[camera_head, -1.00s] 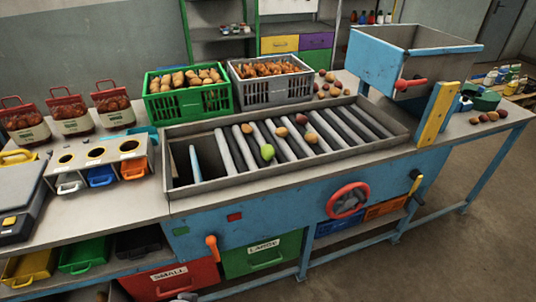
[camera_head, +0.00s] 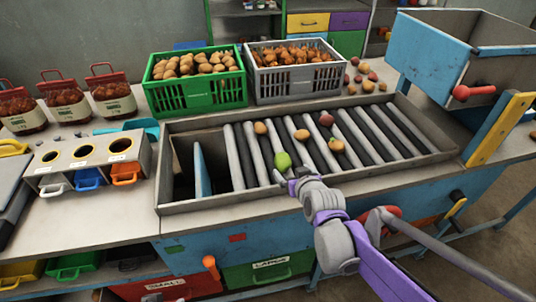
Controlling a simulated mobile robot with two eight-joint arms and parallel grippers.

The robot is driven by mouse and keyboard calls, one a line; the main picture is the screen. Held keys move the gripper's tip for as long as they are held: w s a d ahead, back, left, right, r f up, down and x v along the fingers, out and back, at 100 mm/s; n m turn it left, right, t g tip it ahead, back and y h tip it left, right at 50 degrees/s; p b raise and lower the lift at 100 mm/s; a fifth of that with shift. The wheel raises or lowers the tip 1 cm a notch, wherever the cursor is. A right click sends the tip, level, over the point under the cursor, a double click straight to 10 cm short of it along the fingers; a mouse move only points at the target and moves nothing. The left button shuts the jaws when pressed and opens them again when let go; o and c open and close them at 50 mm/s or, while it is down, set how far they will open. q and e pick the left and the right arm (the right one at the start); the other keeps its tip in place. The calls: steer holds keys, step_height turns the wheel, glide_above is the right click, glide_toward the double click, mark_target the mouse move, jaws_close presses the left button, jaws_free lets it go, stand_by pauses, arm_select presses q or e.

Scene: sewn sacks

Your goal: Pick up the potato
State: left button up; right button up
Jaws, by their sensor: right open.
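Several potatoes lie on the roller bed of the sorting table. A green one (camera_head: 283,160) is nearest my right gripper. A tan one (camera_head: 260,128), another tan one (camera_head: 302,135), a reddish one (camera_head: 327,119) and an orange-brown one (camera_head: 336,146) lie farther back or to the right. My right gripper (camera_head: 287,178) is open and empty, just in front of the green potato, over the near edge of the rollers. Whether it touches that potato I cannot tell. My left gripper is not in view.
The roller bed has a raised metal rim (camera_head: 300,198). A green crate (camera_head: 196,92) of potatoes and a grey crate (camera_head: 298,80) stand behind it. A blue hopper (camera_head: 430,55) rises at right. A three-hole box (camera_head: 88,155) stands at left.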

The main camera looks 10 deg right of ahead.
mark_target(284, 164)
steer(key=shift+x, duration=0.9)
steer(key=x, duration=0.3)
steer(key=shift+a, duration=0.1)
steer(key=shift+f+x, duration=0.15)
steer(key=shift+x, duration=1.25)
steer(key=shift+f+x, duration=0.15)
steer(key=shift+x, duration=1.2)
steer(key=shift+s, duration=0.2)
steer(key=shift+c, duration=0.3)
steer(key=c, duration=1.4)
step_height(284, 164, up, 10)
steer(key=shift+r+p, duration=0.1)
steer(key=shift+p, duration=0.2)
